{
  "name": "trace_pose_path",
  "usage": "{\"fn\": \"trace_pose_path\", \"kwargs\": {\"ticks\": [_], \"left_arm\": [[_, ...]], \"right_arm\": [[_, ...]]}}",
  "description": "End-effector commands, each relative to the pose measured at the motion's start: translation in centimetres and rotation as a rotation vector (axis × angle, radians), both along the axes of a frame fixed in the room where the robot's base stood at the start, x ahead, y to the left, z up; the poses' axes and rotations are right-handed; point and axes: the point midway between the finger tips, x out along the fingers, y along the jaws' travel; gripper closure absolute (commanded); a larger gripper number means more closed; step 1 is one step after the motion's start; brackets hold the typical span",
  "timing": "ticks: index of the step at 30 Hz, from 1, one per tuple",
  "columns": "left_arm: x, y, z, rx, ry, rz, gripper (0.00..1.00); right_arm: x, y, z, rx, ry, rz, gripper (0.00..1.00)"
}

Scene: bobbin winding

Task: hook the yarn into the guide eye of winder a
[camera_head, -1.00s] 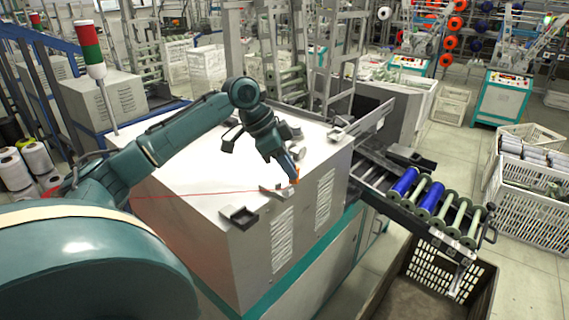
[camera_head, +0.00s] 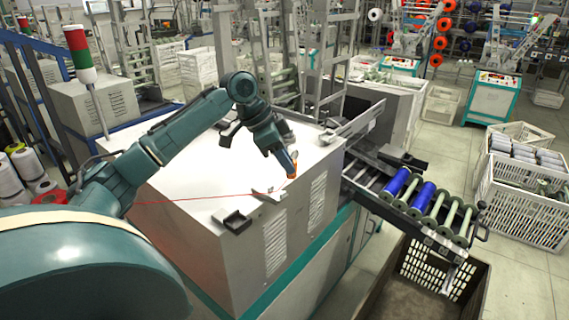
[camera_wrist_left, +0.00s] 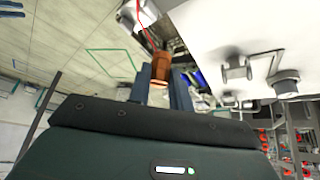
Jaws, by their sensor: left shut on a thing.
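My left gripper (camera_head: 291,172) is above the front edge of the pale winder cabinet's top (camera_head: 195,185). It is shut on a small orange-brown cylinder (camera_wrist_left: 161,68), which shows between its fingers in the left wrist view. The thin red yarn (camera_head: 190,199) runs from the left across the cabinet top to a small metal fitting (camera_head: 268,194), just below and left of the gripper. Whether this fitting is the guide eye, and whether the yarn sits in it, I cannot tell. Red yarn also shows near the cylinder in the left wrist view (camera_wrist_left: 139,35). My right gripper is out of view.
A dark square bracket (camera_head: 235,221) sits at the cabinet's front edge. To the right, a sloping rack (camera_head: 398,205) holds blue and green bobbins above a dark crate (camera_head: 470,292). A red-and-green signal lamp (camera_head: 80,52) stands at the left. White crates stand at the right.

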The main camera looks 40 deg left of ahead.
Motion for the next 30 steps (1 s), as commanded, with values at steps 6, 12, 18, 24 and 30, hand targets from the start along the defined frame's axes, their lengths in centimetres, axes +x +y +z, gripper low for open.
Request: {"fn": "trace_pose_path", "kwargs": {"ticks": [6, 12, 18, 24, 30], "left_arm": [[0.2, 0.0, 1.1, 0.000, -0.001, 0.000, 0.98], [0.5, 0.0, 2.1, 0.000, -0.001, 0.000, 0.98], [0.7, 0.0, 3.0, 0.000, -0.002, 0.000, 0.98], [0.7, 0.0, 3.3, 0.000, 0.000, 0.000, 0.98], [0.7, 0.0, 3.3, 0.000, 0.000, 0.000, 0.98]], "right_arm": [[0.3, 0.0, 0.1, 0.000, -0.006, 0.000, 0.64], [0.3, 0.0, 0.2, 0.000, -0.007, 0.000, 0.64], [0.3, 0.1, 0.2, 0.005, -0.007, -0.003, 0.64], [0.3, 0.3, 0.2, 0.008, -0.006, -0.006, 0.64], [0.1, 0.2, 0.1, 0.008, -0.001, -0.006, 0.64]]}}
